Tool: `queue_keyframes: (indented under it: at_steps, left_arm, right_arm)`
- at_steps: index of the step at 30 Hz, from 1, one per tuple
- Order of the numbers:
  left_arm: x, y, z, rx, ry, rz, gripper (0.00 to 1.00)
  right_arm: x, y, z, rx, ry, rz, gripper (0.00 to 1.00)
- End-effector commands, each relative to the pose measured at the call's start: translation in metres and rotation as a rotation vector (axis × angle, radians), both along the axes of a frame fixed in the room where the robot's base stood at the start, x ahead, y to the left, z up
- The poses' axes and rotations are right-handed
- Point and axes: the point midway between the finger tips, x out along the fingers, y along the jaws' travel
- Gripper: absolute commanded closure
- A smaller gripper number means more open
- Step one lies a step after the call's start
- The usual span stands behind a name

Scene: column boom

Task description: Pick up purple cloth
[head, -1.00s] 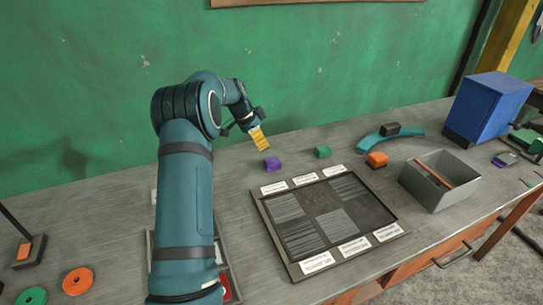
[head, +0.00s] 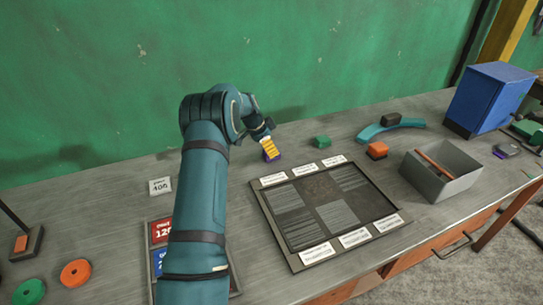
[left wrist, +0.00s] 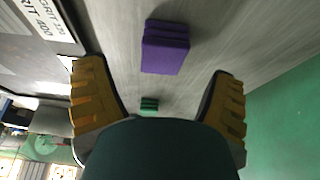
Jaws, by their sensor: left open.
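The purple cloth (left wrist: 165,50) looks like a small folded block lying on the grey workbench. In the left wrist view it sits between and just beyond the yellow-padded fingers of my left gripper (left wrist: 160,95), which is open and apart from it. In the head view the purple cloth (head: 272,157) is mostly hidden behind the yellow fingertips of my left gripper (head: 269,148). My right gripper is not in view.
A framed panel (head: 262,205) with white labels lies to the right of my arm. A green block (head: 321,142), an orange block (head: 377,150), a grey open box (head: 457,190) and a blue cabinet (head: 488,100) stand further right. A green wall (head: 300,50) runs behind the bench.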

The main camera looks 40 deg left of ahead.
Motion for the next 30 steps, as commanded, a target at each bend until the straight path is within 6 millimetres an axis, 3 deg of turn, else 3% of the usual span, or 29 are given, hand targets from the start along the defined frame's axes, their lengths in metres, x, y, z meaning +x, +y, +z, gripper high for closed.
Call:
queue_keyframes:
  at_steps: [6, 16, 22, 30]
  left_arm:
    - [0.01, -0.004, -0.029, -0.001, 0.002, -0.001, 0.15]
    - [0.012, -0.004, -0.033, 0.0, 0.0, -0.001, 0.16]
    - [0.012, -0.004, -0.033, 0.0, 0.0, -0.001, 0.86]
    - [0.012, -0.004, -0.032, 0.0, 0.0, -0.001, 0.89]
  right_arm:
    - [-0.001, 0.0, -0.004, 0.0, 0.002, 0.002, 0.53]
    - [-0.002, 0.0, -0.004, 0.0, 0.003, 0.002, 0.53]
    - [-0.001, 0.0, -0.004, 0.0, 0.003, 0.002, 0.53]
    - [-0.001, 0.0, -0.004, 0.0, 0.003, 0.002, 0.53]
